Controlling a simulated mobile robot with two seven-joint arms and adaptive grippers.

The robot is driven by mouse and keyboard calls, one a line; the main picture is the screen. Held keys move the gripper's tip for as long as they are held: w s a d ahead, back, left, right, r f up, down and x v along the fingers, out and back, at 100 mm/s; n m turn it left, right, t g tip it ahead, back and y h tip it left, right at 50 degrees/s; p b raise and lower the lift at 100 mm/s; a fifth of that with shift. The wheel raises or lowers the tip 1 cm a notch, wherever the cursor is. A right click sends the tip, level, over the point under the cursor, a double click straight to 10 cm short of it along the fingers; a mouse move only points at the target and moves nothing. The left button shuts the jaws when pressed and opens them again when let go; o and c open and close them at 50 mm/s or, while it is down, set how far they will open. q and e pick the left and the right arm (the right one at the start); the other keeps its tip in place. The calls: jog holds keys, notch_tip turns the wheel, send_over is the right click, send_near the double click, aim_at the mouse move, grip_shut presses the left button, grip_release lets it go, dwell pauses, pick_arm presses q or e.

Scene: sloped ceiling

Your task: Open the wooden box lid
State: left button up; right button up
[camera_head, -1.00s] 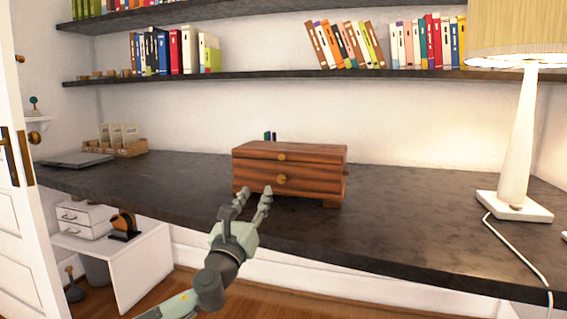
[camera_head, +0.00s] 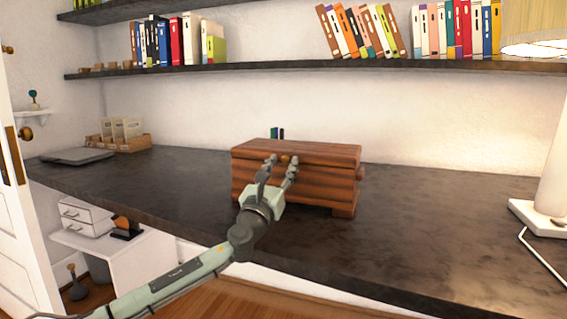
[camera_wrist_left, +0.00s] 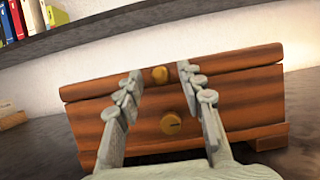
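The wooden box (camera_head: 318,181) stands on the dark desk, its lid (camera_head: 325,152) closed. My left gripper (camera_head: 281,163) is in front of the box, its fingers reaching up to the lid's front edge. In the left wrist view, the open fingers (camera_wrist_left: 158,75) stand on either side of the upper round knob (camera_wrist_left: 160,74), apart from it. A lower knob (camera_wrist_left: 171,123) on the box front also shows between the fingers. I cannot tell whether a fingertip touches the box. My right gripper is not in view.
The dark desk (camera_head: 420,220) is clear to the right of the box up to the white lamp (camera_head: 548,190). A flat grey item (camera_head: 78,156) and a wooden organizer (camera_head: 120,140) lie at the left. Shelves with books (camera_head: 440,64) hang above.

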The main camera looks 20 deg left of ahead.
pick_arm(q)
jog(key=shift+w+r, duration=0.2)
jog(key=shift+w, duration=0.4)
grip_shut()
